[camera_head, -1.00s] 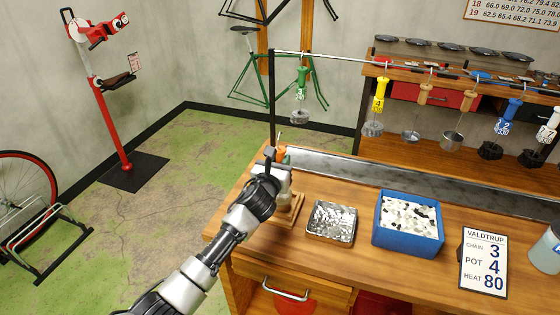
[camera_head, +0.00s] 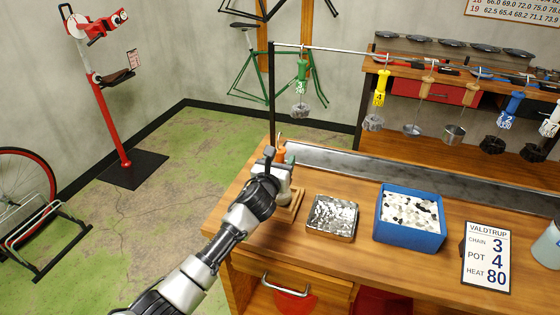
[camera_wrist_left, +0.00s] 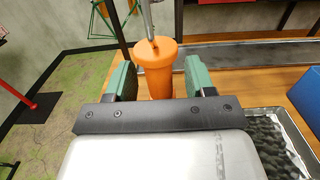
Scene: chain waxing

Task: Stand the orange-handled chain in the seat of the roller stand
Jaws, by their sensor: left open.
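The orange handle (camera_wrist_left: 155,68) stands upright between the two green-padded fingers of my left gripper (camera_wrist_left: 160,78) in the left wrist view. The fingers are open, one on each side, with a narrow gap beside the handle. A thin metal rod rises from the handle's top. In the head view the orange handle (camera_head: 281,152) shows only as a small patch behind my left gripper (camera_head: 279,158). A wooden base (camera_head: 292,210), seemingly of the roller stand, shows below the gripper at the bench's left end. The seat and the chain below the handle are hidden. My right gripper is out of view.
A foil-lined tray (camera_head: 331,218) and a blue bin of black and white pieces (camera_head: 409,240) stand to the right on the bench (camera_head: 375,268). A card (camera_head: 486,258) stands farther right. Several coloured handles hang from the rail (camera_head: 340,53) above, including a green one (camera_head: 303,71).

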